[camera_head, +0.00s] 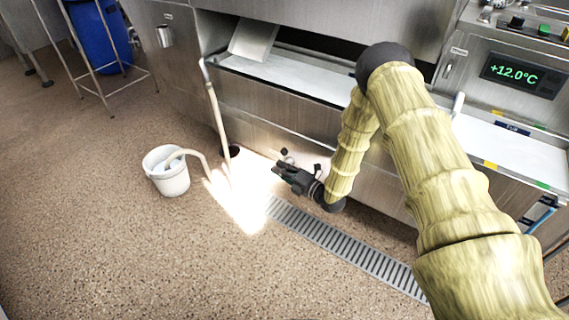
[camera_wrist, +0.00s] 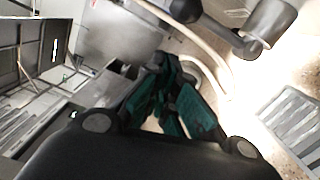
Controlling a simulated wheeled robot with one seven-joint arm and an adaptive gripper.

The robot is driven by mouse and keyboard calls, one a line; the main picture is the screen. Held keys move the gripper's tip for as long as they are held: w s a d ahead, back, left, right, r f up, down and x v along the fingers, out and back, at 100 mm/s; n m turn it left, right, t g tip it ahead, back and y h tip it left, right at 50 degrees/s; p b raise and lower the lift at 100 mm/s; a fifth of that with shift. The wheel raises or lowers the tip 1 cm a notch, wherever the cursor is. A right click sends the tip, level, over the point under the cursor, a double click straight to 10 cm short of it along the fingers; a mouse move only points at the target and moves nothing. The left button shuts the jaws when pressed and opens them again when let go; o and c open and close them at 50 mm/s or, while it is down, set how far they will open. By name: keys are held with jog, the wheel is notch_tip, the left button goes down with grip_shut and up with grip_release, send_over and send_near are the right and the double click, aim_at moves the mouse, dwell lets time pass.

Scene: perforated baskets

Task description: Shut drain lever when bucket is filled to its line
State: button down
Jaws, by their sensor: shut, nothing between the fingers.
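A white bucket (camera_head: 168,178) stands upright on the floor at the left in the head view. A pale hose (camera_head: 196,155) arches over its rim. Something light shows inside the bucket, but its level and any fill line are too small to tell. My gripper (camera_head: 277,168) is shut and empty, low in front of the steel machine. A small dark knob (camera_head: 284,152), perhaps the drain lever, shows just above the fingers. In the wrist view, my teal-padded gripper (camera_wrist: 174,70) points toward a pale curved hose. A dark bar with a cylindrical end (camera_wrist: 270,24) lies beyond, to the upper right.
A long pale pole (camera_head: 216,110) stands between bucket and machine. A floor grate (camera_head: 340,243) runs below my arm. The steel machine (camera_head: 270,105) fills the back, with a display (camera_head: 520,74) reading +12.0°C. A blue barrel (camera_head: 98,38) stands upper left. Open floor lies in front.

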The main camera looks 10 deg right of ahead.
jog(key=p+v, duration=0.3)
jog(key=v, duration=0.7)
jog(key=shift+s+a, duration=0.25)
jog(key=shift+s, duration=0.2)
